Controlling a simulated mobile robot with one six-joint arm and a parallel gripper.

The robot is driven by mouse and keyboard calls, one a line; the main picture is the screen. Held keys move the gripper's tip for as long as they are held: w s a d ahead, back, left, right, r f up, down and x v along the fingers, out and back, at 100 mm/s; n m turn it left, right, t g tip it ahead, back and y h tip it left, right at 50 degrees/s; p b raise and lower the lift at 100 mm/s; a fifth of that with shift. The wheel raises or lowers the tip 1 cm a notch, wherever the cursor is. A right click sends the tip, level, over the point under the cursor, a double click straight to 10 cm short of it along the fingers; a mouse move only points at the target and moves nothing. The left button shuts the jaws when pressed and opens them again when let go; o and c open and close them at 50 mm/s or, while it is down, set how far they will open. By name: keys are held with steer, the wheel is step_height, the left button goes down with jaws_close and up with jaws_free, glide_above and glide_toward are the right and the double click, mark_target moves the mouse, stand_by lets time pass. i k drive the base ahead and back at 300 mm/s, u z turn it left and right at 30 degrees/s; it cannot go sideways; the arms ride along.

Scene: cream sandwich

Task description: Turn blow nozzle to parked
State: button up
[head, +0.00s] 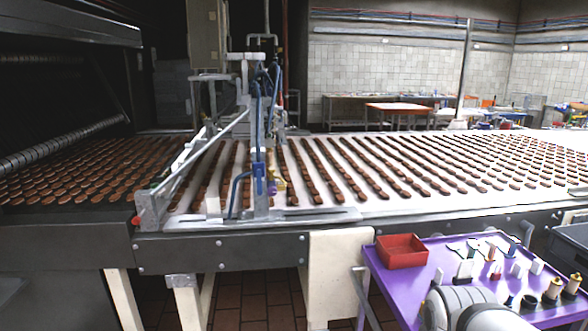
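A metal frame with blue hoses (258,120) stands at the near edge of the conveyor. Low on it sits a small brass-yellow fitting (279,184) next to a purple part (271,188). This looks like the blow nozzle, but it is too small to tell for sure, and I cannot tell which way it is turned. A bent blue tube (234,190) is just to its left. My gripper is not in view; only a grey-white rounded part, apparently of my arm, shows at the bottom, over the purple cart and well apart from the frame.
The conveyor (340,210) carries rows of brown biscuits, with a dark machine at left. A purple cart (400,290) at lower right holds a red tray (402,250) and several small bottles and tools. A slanted bar (200,150) crosses left of the frame. Floor shows below the conveyor.

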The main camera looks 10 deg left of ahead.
mark_target(271, 176)
steer(key=u, duration=0.6)
steer(key=i, duration=1.1)
steer(key=u, duration=0.35)
steer(key=i, duration=1)
steer(key=z, duration=0.45)
steer(key=k, duration=0.9)
steer(key=z, duration=0.15)
steer(key=i, duration=0.9)
steer(key=u, duration=0.1)
